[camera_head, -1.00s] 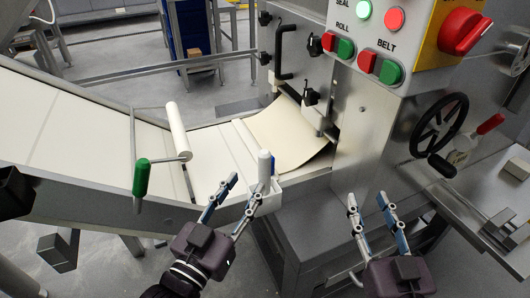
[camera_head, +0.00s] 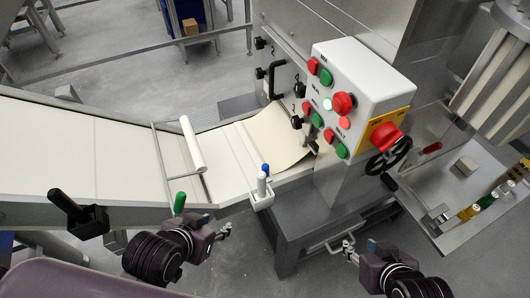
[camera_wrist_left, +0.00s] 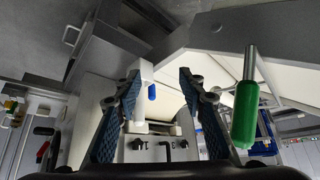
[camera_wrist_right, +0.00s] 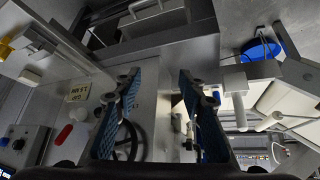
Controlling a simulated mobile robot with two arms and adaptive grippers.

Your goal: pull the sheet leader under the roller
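The cream sheet (camera_head: 275,138) lies at the machine's inlet, its curved free edge beside the machine wall. A white roller (camera_head: 192,143) on a metal frame spans the pale belt to the left, apart from the sheet. Its green handle (camera_head: 179,203) hangs at the belt's near side and also shows in the left wrist view (camera_wrist_left: 244,115). My left gripper (camera_head: 222,230) is open and empty, just right of the handle. My right gripper (camera_head: 349,247) is open and empty in front of the machine, below the control box. Its wrist view shows nothing between the fingers (camera_wrist_right: 158,95).
A white bracket (camera_head: 261,199) with a white and a blue-topped peg sits on the belt's near edge. The control box (camera_head: 355,100) overhangs the machine, with a black handwheel (camera_head: 388,157) below. A side table (camera_head: 470,225) with small bottles stands at right.

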